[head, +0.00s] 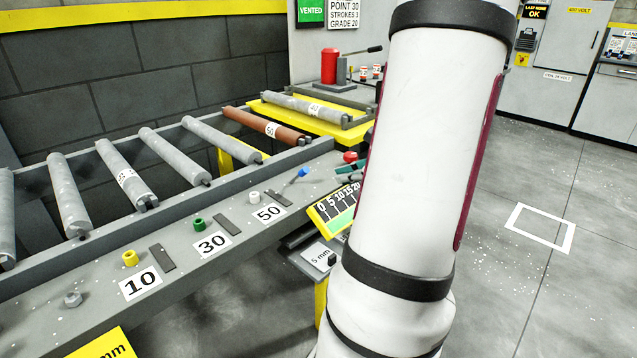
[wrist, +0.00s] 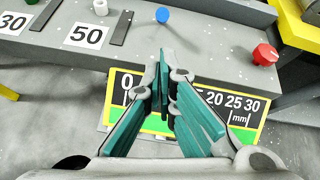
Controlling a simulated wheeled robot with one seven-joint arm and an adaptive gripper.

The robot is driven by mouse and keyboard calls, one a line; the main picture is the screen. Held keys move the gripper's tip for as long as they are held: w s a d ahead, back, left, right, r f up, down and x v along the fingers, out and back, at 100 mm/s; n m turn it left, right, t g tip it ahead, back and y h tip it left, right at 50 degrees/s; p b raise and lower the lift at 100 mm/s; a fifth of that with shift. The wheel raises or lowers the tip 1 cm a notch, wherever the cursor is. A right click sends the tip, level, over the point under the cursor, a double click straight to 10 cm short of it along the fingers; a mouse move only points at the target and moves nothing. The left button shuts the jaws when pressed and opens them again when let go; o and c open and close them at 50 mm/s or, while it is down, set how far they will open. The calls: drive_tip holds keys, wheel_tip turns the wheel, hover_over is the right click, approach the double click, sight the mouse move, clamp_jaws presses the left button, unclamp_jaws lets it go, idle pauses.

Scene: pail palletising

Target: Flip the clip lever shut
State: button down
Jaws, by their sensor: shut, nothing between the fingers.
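A small lever with a blue tip (head: 302,172) sticks up from the grey conveyor rail beside the 50 label; it may be the clip lever, but I cannot tell for sure. Its blue tip (wrist: 162,15) shows at the top of the wrist view, with a thin rod below it. My gripper (wrist: 164,85) has teal fingers that are shut and empty, in front of the scale plate and below the blue tip, apart from it in the picture. In the head view my arm hides most of the gripper; a bit of teal finger (head: 348,168) shows at its left edge.
A red knob (wrist: 265,57) sits on the rail to the right of my fingers. The 0–30 mm scale plate (wrist: 122,86) hangs below the rail. White, green and yellow knobs line the rail (head: 232,215) to the left. Rollers (head: 172,157) lie behind. Open floor (head: 540,170) is right.

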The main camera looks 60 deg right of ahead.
sight(305, 167)
drive_tip(key=b+x, duration=0.3)
drive_tip(key=x, duration=0.7)
drive_tip(key=shift+r, duration=0.1)
drive_tip(key=shift+w+d+r+g+p, duration=0.1)
drive_tip(key=shift+r+g+p, duration=0.2)
drive_tip(key=shift+p, duration=0.75)
